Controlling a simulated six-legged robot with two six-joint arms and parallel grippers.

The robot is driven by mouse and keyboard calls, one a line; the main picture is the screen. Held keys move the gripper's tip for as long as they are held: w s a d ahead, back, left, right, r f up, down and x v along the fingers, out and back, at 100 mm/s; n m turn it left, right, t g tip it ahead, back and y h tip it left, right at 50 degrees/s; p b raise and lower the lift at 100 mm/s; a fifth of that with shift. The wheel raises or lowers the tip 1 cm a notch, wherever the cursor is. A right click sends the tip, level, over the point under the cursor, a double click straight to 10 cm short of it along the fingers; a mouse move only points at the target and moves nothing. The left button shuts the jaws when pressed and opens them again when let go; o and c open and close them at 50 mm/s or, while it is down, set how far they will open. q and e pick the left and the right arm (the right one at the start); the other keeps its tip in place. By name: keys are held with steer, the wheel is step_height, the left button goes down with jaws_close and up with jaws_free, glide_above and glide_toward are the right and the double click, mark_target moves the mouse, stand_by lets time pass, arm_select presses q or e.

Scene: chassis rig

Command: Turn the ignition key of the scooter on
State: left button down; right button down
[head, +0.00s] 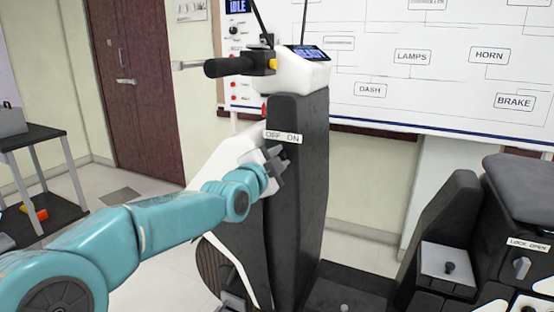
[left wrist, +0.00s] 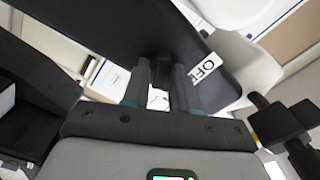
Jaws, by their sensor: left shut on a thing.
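The scooter's dark front column (head: 310,180) stands upright in the middle of the head view. A white OFF / ON label (head: 283,137) is on its face, and part of it shows in the left wrist view (left wrist: 207,67). My left gripper (head: 278,160) is just below the label, against the column. In the left wrist view its two fingers (left wrist: 162,85) are closed around the dark ignition key (left wrist: 161,68). In the head view the fingers hide the key, and I cannot tell its angle. My right gripper is not in view.
The handlebar grip (head: 232,66) and dash display (head: 308,53) are above the label. The scooter seat (head: 525,178) and a LOCK / OPEN panel (head: 527,244) are at the right. A dark side table (head: 35,138) stands at the left. A whiteboard (head: 440,85) hangs behind.

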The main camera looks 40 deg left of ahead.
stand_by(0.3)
arm_select(q)
steer(key=c, duration=1.1)
jaws_free()
steer(key=b+v, duration=0.1)
steer(key=v, duration=1.5)
steer(key=shift+s, duration=0.2)
